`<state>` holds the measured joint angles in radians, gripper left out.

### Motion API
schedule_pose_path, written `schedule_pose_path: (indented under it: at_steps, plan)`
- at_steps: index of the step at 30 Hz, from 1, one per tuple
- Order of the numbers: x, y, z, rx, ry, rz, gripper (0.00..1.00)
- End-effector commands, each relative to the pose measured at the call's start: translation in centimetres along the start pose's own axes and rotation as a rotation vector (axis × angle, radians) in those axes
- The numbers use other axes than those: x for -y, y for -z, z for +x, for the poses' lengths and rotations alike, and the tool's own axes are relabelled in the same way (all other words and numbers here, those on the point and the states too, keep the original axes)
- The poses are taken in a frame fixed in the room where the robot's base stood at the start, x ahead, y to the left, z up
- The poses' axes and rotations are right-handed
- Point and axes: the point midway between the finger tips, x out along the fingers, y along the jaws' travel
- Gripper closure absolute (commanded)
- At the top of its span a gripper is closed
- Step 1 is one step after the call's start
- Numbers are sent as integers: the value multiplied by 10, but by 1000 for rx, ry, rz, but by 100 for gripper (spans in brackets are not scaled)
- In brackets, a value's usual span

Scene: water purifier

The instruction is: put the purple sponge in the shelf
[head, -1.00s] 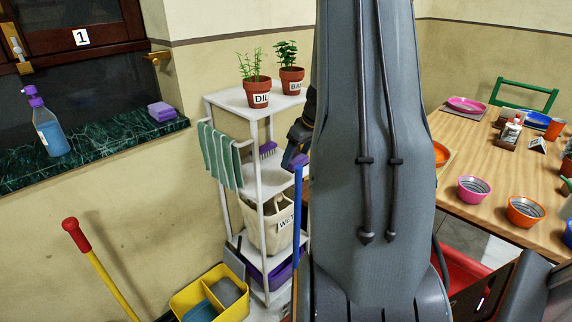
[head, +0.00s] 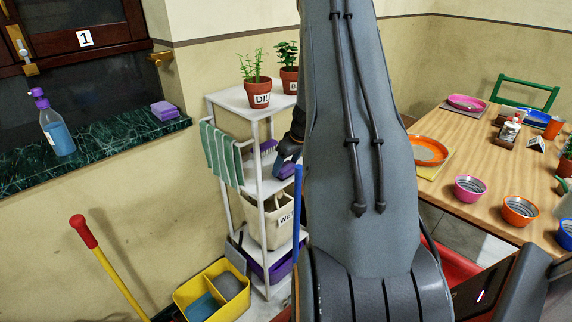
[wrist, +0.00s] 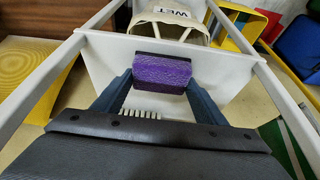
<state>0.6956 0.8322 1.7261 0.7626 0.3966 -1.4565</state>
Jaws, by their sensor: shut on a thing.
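A purple sponge with a dark layer shows in the wrist view (wrist: 162,73), held between the two fingers of my gripper (wrist: 162,85). In the head view my gripper (head: 285,160) reaches in from the right over the middle tier of the white shelf (head: 225,200), below its top board. The held sponge shows there only as a small bluish-purple patch, partly hidden. I cannot tell whether it touches the tier. In the wrist view the white tier board (wrist: 110,55) lies beneath and around the sponge.
A purple brush (head: 268,147) lies on the same tier. Plant pots (head: 257,92) stand on top, and a green towel (head: 220,152) hangs at the left. A cloth bin (head: 262,222) stands below. More purple sponges (head: 164,110) lie on the windowsill beside a spray bottle (head: 54,125).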

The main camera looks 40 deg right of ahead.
Motion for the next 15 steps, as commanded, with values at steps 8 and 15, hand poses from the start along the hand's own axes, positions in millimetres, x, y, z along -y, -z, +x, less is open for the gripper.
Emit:
schedule_pose_path:
  at_steps: [8,15]
  plan:
    - [0,-1,3,0,0,0,59]
    - [0,-1,2,0,0,0,16]
